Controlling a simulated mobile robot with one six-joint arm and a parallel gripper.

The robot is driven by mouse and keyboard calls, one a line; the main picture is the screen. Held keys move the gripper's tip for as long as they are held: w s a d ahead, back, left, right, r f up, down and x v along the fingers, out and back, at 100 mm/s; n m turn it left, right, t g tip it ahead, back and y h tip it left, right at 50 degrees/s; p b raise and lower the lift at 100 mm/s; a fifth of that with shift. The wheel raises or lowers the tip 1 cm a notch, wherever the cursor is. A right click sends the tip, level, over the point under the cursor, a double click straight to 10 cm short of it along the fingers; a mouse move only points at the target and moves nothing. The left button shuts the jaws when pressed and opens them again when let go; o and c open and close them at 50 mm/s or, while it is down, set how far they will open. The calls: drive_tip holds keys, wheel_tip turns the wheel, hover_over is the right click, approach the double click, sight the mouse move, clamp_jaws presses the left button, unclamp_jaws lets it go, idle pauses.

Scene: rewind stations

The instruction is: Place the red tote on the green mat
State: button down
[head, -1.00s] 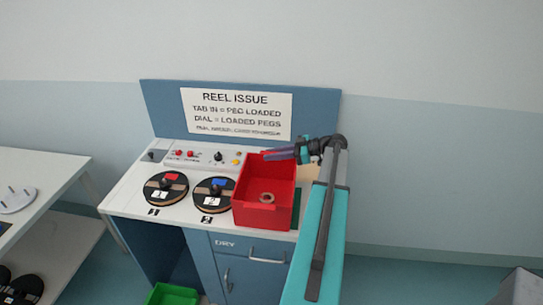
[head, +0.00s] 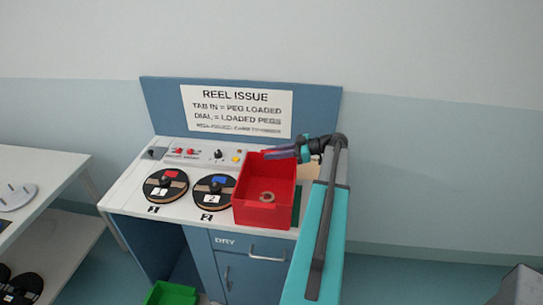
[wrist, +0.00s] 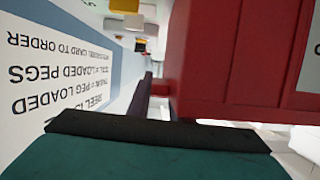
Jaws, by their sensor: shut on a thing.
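The red tote (head: 264,216) is upright at the right side of the reel issue counter, with a small brown ring (head: 267,197) inside it. It fills the right of the wrist view (wrist: 215,60). My gripper (head: 282,153) is shut on the tote's back rim, reaching in from the right. The green mat (head: 297,206) shows only as a dark green strip beside the tote's right wall; the tote hides the rest. I cannot tell whether the tote's base touches the mat or hangs just above it.
Two black reels (head: 166,185) (head: 213,192) sit on the counter just left of the tote. Behind them is a control panel (head: 205,154) with knobs, below a sign board (head: 236,112). A green bin (head: 171,294) is low in front. A white table (head: 45,175) stands at left.

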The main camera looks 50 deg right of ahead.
drive_tip(key=c, duration=1.5)
unclamp_jaws()
drive_tip(key=b+v, duration=0.4)
drive_tip(key=v, duration=0.9)
drive_tip(key=shift+s+d+r+b, duration=0.2)
drive_tip(key=shift+s+b, duration=0.15)
